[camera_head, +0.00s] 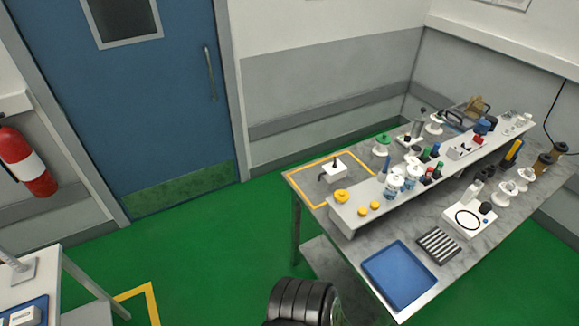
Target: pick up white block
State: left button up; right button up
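Neither of my grippers can be seen clearly in the head view. A small white box-shaped thing (335,171) with dark parts stands on the far left end of the right table, inside a yellow outline. Another pale block-like thing (22,316) sits on a blue tray (41,303) at the lower left corner, partly cut off by the picture edge. I cannot tell which of the two is the white block.
The right table (400,232) holds a raised white shelf with bottles and yellow caps, a blue tray (399,274), a striped rack (438,245) and a white device (468,219). A fire extinguisher (27,163) hangs left of a blue door (140,100).

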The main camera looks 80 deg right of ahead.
aim_at(332, 175)
jog(key=i, duration=0.9)
jog(key=z, duration=2.4)
